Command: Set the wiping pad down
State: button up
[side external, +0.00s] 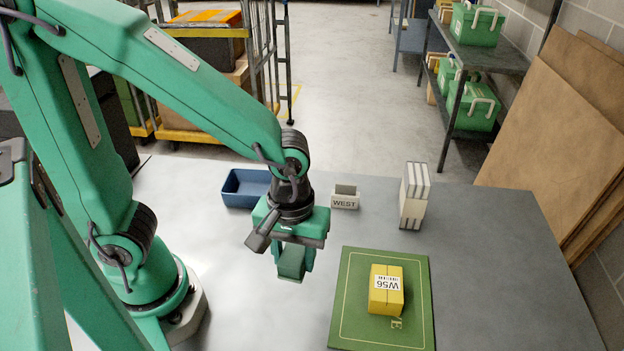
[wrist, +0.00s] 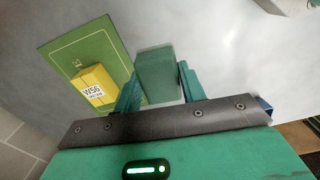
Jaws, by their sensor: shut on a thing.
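The wiping pad looks like a dull green block (wrist: 155,66) between my gripper's two fingers in the wrist view. It also shows in the side view (side external: 291,264), hanging below my gripper. My gripper (wrist: 159,88) is shut on it. In the side view my gripper (side external: 293,254) points down above the grey table (side external: 480,270), left of the green mat. The pad appears held above the table; the exact gap is hard to judge.
A green mat (side external: 352,288) bears a yellow box (side external: 386,296) labelled W56; both show in the wrist view. Behind stand a blue tray (side external: 241,202), a small WEST holder (side external: 344,202) and an upright white striped block (side external: 413,203). The table's right side is clear.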

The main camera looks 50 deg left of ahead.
jog(key=shift+w+a+n, duration=0.3)
jog(key=shift+w+a, duration=0.1)
jog(key=w+a+n, duration=0.4)
jog(key=a+n, duration=0.3)
jog(key=a, duration=0.5)
jog(key=w+a+n, duration=0.4)
jog(key=a+n, duration=0.3)
jog(key=a, duration=0.5)
jog(key=s+a+n, duration=0.2)
jog(key=a+n, duration=0.2)
jog(key=a, duration=0.6)
jog(key=shift+s+n, duration=0.3)
jog(key=shift+s, duration=0.1)
jog(key=shift+a+r, duration=0.1)
jog(key=shift+a, duration=0.05)
send_over(210, 181)
notch_tip(210, 181, down, 7)
jog(key=shift+f, duration=2)
jog(key=shift+f, duration=0.15)
